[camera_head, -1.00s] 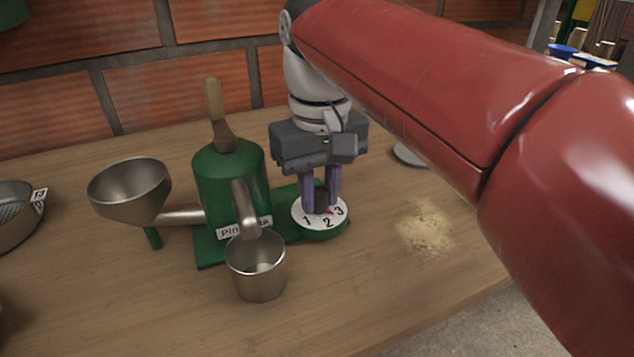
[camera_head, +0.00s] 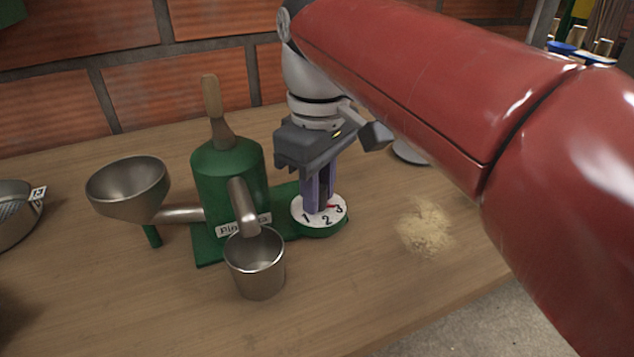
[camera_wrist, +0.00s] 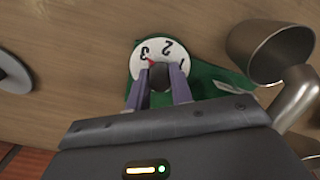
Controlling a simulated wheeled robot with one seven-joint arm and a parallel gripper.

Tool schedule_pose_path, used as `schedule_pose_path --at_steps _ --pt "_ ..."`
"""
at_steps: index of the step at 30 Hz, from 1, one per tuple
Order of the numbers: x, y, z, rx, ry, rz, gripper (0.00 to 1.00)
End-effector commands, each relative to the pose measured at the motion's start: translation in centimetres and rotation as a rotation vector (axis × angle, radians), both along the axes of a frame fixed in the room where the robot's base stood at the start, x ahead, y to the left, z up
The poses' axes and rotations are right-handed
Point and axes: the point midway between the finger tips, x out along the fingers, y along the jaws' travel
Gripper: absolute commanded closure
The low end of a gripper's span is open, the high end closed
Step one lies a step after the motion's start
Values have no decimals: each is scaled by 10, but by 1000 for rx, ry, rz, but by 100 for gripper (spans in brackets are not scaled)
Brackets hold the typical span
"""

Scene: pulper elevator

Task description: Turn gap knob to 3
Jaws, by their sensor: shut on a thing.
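The gap dial (camera_head: 333,219) is a white disc marked 1, 2 and 3 on the green base of the pulper (camera_head: 228,172). My gripper (camera_head: 319,208) points down over the dial, its two purple fingers shut on the knob at the centre. The dial (camera_wrist: 168,49) and the dark knob (camera_wrist: 160,77) between my fingertips (camera_wrist: 159,90) also show in the wrist view. A red pointer (camera_wrist: 151,62) sticks out from the knob. The fingers hide most of the knob in the head view.
A metal funnel (camera_head: 128,188) and a wooden lever (camera_head: 212,98) belong to the pulper. A metal cup (camera_head: 256,264) stands under its spout. A patch of pale powder (camera_head: 426,228) lies to the right. A metal bowl (camera_head: 15,216) is at the far left. The front wood is clear.

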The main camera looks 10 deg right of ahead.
Motion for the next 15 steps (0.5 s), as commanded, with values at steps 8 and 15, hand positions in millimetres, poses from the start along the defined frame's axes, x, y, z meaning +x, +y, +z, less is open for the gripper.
schedule_pose_path --at_steps 8,15 --pt "0 0 1 1 -2 2 100" --pt "0 0 0 0 -1 1 56"
